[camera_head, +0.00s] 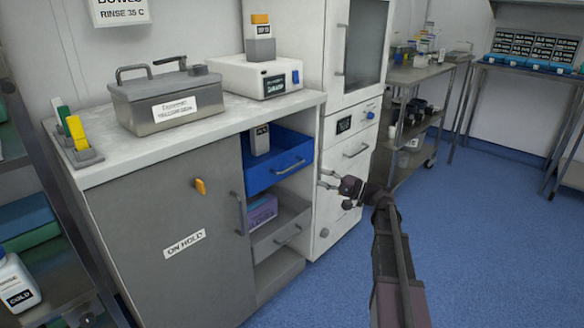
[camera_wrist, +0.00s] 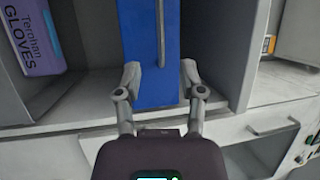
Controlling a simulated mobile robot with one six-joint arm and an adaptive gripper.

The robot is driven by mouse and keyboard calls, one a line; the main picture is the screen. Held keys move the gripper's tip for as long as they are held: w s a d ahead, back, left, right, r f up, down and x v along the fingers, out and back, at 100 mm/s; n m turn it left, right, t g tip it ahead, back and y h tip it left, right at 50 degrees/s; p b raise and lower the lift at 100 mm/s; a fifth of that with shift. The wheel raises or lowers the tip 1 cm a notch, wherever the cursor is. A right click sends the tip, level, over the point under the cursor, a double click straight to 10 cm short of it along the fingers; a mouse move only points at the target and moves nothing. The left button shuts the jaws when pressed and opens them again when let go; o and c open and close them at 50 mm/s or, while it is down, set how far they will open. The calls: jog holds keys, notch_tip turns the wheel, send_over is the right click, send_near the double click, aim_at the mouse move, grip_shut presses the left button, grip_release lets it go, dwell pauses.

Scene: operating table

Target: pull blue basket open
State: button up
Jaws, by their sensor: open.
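The blue basket (camera_head: 275,170) sits in the upper bay of the cabinet's open shelf section. Its front bears a grey bar handle (camera_head: 290,166), and a grey item stands inside it. My gripper (camera_head: 323,179) is open and empty, to the right of the basket front in the head view. In the wrist view, the blue front (camera_wrist: 150,90) lies ahead between my spread fingers (camera_wrist: 160,68). The handle (camera_wrist: 161,35) runs up the picture, with its lower end near the level of the fingertips. I cannot see contact with the handle.
Below the basket are a purple glove box (camera_head: 262,210) and a grey drawer (camera_head: 272,238). A grey cabinet door (camera_head: 190,240) is left, a white cabinet (camera_head: 345,150) right. The blue floor (camera_head: 480,240) is clear at right.

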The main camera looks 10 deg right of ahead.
aim_at(293, 168)
jog(key=p+x, duration=0.1)
jog(key=x, duration=0.9)
jog(key=shift+w+a+p, duration=0.2)
jog(key=shift+a+p, duration=0.15)
grip_shut()
